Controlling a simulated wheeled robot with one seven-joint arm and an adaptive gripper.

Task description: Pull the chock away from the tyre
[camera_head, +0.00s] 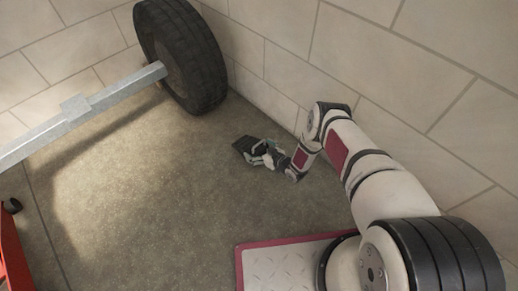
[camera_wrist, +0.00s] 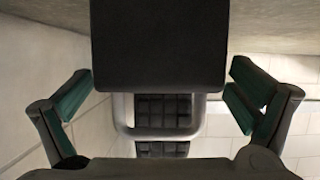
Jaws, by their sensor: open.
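The black tyre (camera_head: 186,57) stands upright at the back, near the wall corner, on a grey axle beam. The dark chock (camera_head: 246,146) lies on the floor in front and to the right of it, with bare floor showing between them. My gripper (camera_head: 262,157) is at the chock's near side. In the wrist view the chock (camera_wrist: 160,45) is a black block with a grey looped handle (camera_wrist: 125,115) on its near face. My open fingers (camera_wrist: 160,75) stand on either side of the block and handle, with gaps. The gripper hides part of the chock in the head view.
The block wall (camera_head: 400,70) runs close along the right of the arm. The axle beam (camera_head: 110,95) crosses the upper left. A red object (camera_head: 12,245) stands at the left edge. The floor (camera_head: 150,210) in the middle is clear.

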